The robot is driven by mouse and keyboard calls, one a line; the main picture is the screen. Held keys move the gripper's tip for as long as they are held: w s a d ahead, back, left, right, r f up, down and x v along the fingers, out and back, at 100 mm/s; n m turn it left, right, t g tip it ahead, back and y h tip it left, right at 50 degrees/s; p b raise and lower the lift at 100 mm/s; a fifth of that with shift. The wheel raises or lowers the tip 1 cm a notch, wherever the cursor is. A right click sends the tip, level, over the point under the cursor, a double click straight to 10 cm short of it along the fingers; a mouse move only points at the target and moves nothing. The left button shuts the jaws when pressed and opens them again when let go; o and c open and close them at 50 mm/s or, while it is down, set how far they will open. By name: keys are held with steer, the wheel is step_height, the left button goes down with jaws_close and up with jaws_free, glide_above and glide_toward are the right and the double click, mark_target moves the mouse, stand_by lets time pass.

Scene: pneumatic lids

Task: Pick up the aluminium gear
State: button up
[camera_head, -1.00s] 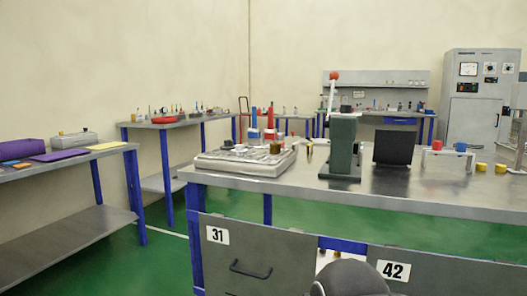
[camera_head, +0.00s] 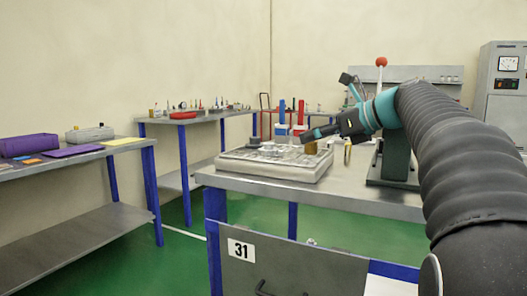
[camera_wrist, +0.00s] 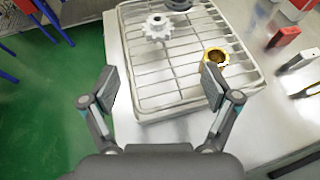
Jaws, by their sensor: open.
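The aluminium gear (camera_wrist: 157,27) is a pale toothed wheel with a hub, lying on the wire rack of a tray (camera_wrist: 147,116) in the wrist view. In the head view the tray (camera_head: 263,171) sits at the left end of the workbench; the gear is too small there to tell apart surely. My gripper (camera_wrist: 158,92) is open and empty, its fingers apart over the tray's near edge, with the gear ahead of it. My gripper also shows in the head view (camera_head: 318,134), above the tray's right side.
A brass gear (camera_wrist: 215,58) lies on the tray's right side, near my right finger. A dark round part (camera_wrist: 178,4) sits beyond the aluminium gear. Red-and-grey blocks (camera_wrist: 283,38) stand right of the tray. A lever press (camera_head: 392,160) stands right on the bench (camera_head: 290,197).

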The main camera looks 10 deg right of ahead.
glide_toward(273, 146)
steer(key=x, duration=0.4)
steer(key=shift+w+f+b, duration=0.2)
steer(key=shift+f+b, duration=0.15)
steer(key=shift+f, duration=0.15)
steer(key=shift+r+x, duration=0.15)
steer(key=shift+x, duration=1.3)
steer(key=shift+r+x, duration=0.2)
steer(key=shift+x, duration=1.2)
steer(key=shift+a, duration=0.15)
steer(key=c, duration=1.3)
